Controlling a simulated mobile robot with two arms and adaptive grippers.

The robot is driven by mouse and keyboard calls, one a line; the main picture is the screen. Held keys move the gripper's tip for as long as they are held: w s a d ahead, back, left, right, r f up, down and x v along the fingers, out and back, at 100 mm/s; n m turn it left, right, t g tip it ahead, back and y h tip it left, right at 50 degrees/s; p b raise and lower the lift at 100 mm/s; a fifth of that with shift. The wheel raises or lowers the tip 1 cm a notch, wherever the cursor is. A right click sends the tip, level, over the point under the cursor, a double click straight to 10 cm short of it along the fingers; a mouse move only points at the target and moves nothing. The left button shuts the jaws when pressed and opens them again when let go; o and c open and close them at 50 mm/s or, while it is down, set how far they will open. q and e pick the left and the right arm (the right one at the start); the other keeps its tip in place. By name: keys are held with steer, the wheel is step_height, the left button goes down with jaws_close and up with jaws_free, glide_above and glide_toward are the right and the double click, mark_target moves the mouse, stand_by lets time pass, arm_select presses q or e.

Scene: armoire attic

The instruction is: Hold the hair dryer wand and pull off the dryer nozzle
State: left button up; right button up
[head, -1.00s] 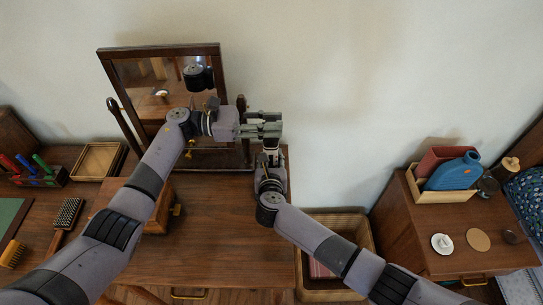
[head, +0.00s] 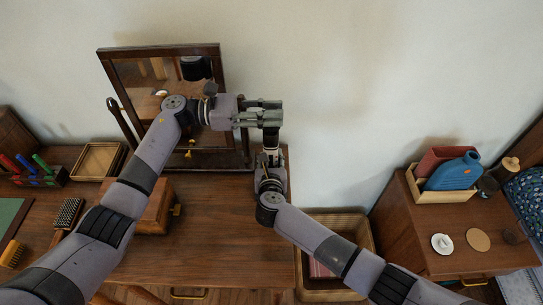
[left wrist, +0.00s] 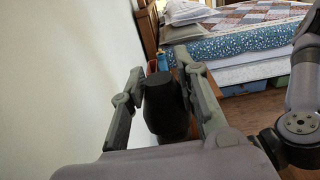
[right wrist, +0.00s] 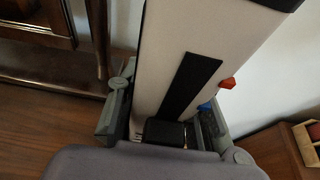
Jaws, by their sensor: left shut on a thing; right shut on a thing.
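The hair dryer wand (right wrist: 172,62) is white with a black strip, a red button and a blue button. My right gripper (right wrist: 160,125) is shut on it; in the head view this gripper (head: 270,170) is low beside the table's right edge. My left gripper (head: 270,113) is above it, shut on the dark dryer nozzle (left wrist: 168,108), which sits between its fingers in the left wrist view. In the head view a dark section (head: 271,138) shows between the grippers, above a small pale part of the wand. I cannot tell whether nozzle and wand still touch.
A framed mirror (head: 170,62) stands behind my left arm on the wooden table (head: 225,240). A small wooden box (head: 152,218) is under that arm. A cabinet (head: 425,255) with a tray and blue bottle (head: 453,172) stands right.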

steer(key=o, duration=1.1)
steer(key=shift+o, duration=0.2)
steer(key=shift+s, duration=0.1)
steer(key=v, duration=1.1)
steer(key=shift+s, duration=0.4)
